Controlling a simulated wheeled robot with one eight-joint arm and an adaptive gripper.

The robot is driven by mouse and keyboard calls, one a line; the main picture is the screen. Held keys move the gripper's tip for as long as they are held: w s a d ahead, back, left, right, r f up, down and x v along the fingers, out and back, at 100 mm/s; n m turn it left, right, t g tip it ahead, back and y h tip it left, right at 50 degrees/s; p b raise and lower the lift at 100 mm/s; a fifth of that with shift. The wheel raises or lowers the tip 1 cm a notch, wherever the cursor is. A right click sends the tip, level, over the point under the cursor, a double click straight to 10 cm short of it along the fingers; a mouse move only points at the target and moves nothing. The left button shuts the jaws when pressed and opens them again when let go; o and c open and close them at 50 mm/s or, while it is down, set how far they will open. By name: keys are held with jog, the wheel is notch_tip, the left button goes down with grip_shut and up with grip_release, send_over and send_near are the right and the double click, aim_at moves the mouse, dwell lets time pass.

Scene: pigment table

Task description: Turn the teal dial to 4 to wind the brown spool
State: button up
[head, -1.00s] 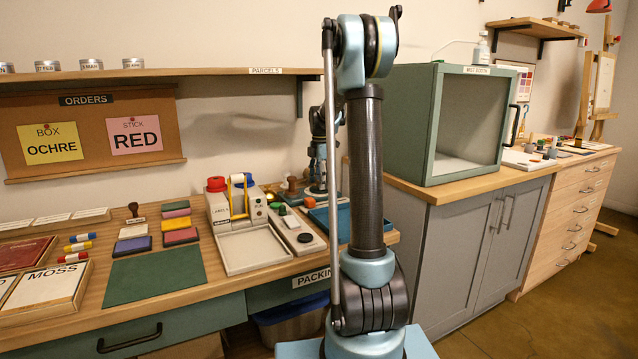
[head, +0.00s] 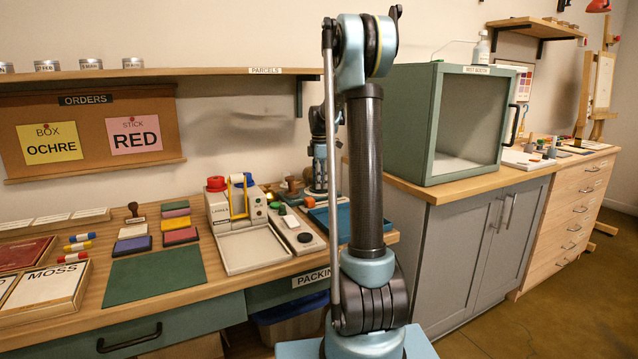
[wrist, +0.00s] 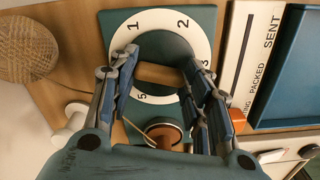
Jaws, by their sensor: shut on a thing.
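In the wrist view the teal dial (wrist: 203,18) is a square teal plate with a white number ring. The numbers 1, 2, 3 and 5 show; the 4 is hidden behind my right finger. My gripper (wrist: 163,82) is over the middle of the dial, its fingers on either side of a wooden bar handle (wrist: 165,74), shut on it. The brown spool (wrist: 163,133) shows at the bottom edge of the dial, partly covered by my gripper, with a pale string running to it. In the head view my arm hides most of the dial.
A ball of twine (wrist: 28,50) and a white spool-like piece (wrist: 70,122) lie to the left in the wrist view. A white strip lettered PACKED and SENT (wrist: 250,60) and a blue tray (wrist: 285,70) stand close on the right. A green mat (head: 155,275) lies clear on the bench.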

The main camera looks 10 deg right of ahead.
jog(key=m, duration=0.6)
jog(key=shift+w, duration=0.1)
jog(key=m, duration=0.6)
jog(key=shift+m, duration=0.4)
jog(key=m, duration=1.3)
jog(key=shift+m, duration=0.3)
jog(key=m, duration=0.4)
jog(key=shift+m, duration=0.3)
jog(key=m, duration=0.5)
jog(key=shift+a, duration=0.1)
jog(key=m, duration=0.4)
jog(key=shift+m, duration=2.7)
